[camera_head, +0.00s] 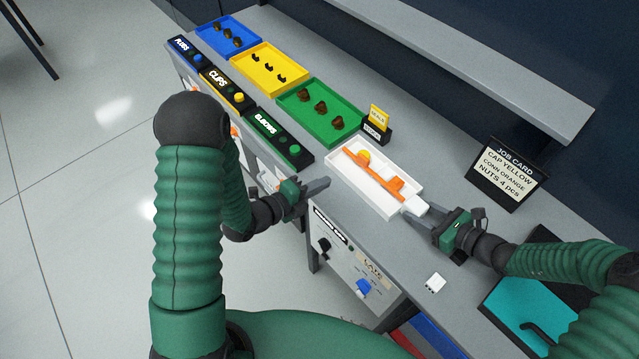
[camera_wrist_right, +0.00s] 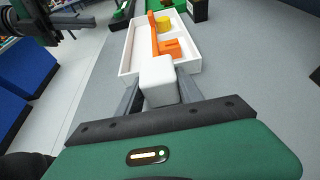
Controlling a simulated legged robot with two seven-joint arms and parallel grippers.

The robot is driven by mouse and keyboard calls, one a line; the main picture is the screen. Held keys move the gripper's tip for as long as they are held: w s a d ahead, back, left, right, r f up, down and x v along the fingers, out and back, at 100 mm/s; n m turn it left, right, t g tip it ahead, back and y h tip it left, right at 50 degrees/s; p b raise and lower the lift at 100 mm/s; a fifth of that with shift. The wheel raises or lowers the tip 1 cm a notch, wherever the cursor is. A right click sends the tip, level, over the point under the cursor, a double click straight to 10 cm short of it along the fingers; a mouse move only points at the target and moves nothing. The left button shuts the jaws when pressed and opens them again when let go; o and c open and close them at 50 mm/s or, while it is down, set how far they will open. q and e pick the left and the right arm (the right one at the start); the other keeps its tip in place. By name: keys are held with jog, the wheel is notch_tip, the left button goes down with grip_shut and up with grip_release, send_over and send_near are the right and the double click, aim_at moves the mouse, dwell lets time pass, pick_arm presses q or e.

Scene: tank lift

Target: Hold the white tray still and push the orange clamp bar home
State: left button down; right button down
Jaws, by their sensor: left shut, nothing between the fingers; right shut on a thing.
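The white tray (camera_head: 350,187) lies on the grey bench; it also shows in the right wrist view (camera_wrist_right: 127,52). The orange clamp bar (camera_head: 372,174) lies lengthwise inside it, with a yellow round piece (camera_head: 363,156) beside its far end; the bar also shows in the right wrist view (camera_wrist_right: 155,38). My right gripper (camera_head: 414,212) is shut on the white block-shaped handle (camera_wrist_right: 158,80) at the tray's near end. My left gripper (camera_head: 322,184) is shut and empty, just left of the tray and apart from the bar. Whether its tips touch the tray wall is unclear.
Green (camera_head: 318,110), yellow (camera_head: 270,70) and blue (camera_head: 229,38) bins with small parts stand beyond the tray. A small stand with a yellow sign (camera_head: 378,118) is behind it. A job card (camera_head: 506,172) stands at right; a small white piece (camera_head: 434,283) lies in front.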

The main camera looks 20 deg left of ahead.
pick_arm(q)
jog(key=shift+s+a+r, duration=0.15)
jog(key=shift+s, duration=0.15)
pick_arm(e)
jog(key=c, duration=0.7)
grip_release()
